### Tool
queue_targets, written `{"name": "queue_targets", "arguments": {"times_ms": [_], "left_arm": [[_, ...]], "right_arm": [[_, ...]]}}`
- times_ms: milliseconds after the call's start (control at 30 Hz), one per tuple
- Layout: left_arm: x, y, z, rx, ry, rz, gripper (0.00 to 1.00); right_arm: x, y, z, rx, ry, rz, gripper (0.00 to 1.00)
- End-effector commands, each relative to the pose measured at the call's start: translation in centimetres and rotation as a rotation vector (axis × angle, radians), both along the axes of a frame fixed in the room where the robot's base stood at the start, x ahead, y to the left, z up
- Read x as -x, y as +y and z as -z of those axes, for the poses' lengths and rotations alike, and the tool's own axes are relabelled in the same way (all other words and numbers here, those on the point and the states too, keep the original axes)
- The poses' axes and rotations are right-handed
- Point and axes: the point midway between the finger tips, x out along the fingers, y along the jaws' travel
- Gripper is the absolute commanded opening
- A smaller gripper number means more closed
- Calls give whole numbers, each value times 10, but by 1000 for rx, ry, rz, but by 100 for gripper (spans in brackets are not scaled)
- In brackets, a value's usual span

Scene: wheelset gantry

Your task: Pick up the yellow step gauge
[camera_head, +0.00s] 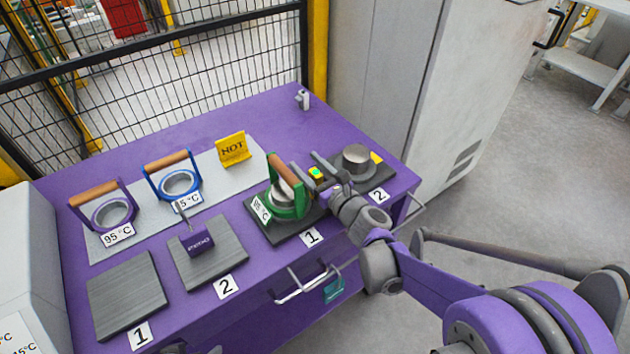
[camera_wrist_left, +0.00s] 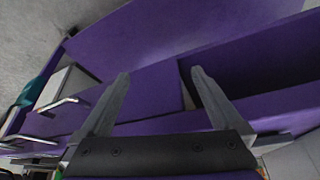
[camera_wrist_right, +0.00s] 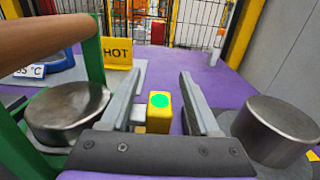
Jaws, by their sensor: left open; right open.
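A small yellow block with a round green top (camera_head: 316,173) stands on the purple table between the two metal cylinders; it may be the step gauge, but I see no clear steps. It also shows in the right wrist view (camera_wrist_right: 158,118), between and beyond the fingers of my right gripper (camera_wrist_right: 160,76). That gripper is open and holds nothing; in the head view its fingers reach around the block's area. Contact cannot be told. My left gripper (camera_wrist_left: 160,73) is open and empty in front of the purple table's drawer side.
A green-framed ring with a wooden handle (camera_head: 287,190) stands left of my right gripper, around a metal cylinder. Another metal cylinder (camera_head: 356,158) stands to the right. A yellow HOT sign (camera_head: 233,149), a blue ring tool (camera_head: 177,180) and a purple one (camera_head: 110,211) stand behind-left.

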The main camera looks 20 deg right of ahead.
Motion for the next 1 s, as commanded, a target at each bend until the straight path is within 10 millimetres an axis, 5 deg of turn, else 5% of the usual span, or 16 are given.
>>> {"name": "queue_targets", "arguments": {"times_ms": [100, 467, 867, 1000], "left_arm": [[0, 0, 0, 0, 0, 0, 100], [0, 0, 0, 0, 0, 0, 100], [0, 0, -1, 0, 0, 0, 100], [0, 0, -7, 0, -2, 0, 100]], "right_arm": [[1, 0, 0, 0, 0, 0, 62], [1, 0, 0, 0, 0, 0, 0], [1, 0, -2, 0, -1, 0, 0], [1, 0, -16, 0, -1, 0, 0]]}}
